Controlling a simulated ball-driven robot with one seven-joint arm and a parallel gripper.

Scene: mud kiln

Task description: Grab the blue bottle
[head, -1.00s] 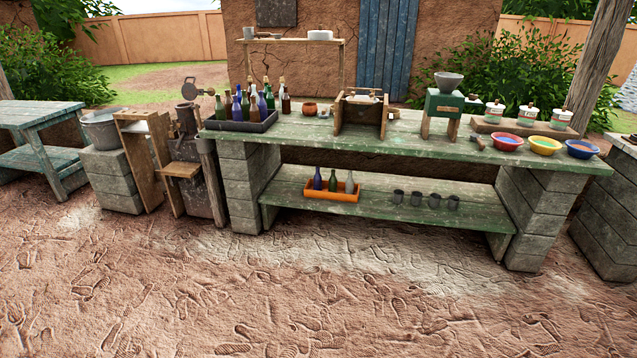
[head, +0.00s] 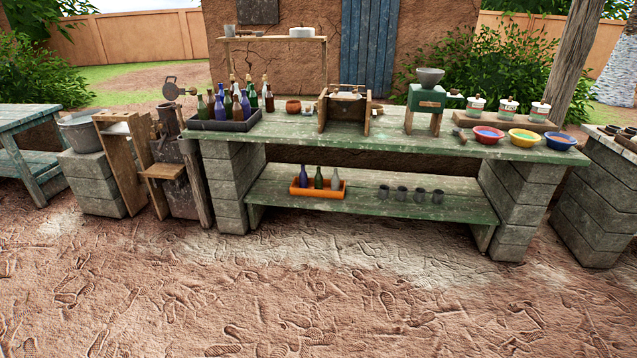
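A blue-purple bottle (head: 303,178) stands upright at the left end of the orange tray (head: 318,193) on the lower shelf of the green bench. A green bottle (head: 319,178) and a greyish bottle (head: 335,179) stand to its right in the same tray. On the bench top, a dark tray (head: 222,125) at the left holds several bottles in mixed colours. One or more of these also look blue or purple, such as a bottle (head: 219,109) near its front. They overlap, so some are partly hidden. My gripper is not in view.
The green bench (head: 390,146) has concrete block legs (head: 231,186). Small dark cups (head: 401,193) stand on its lower shelf. A press-like device (head: 183,175) and a bucket (head: 83,131) stand left of it. The sandy ground (head: 340,295) in front is clear.

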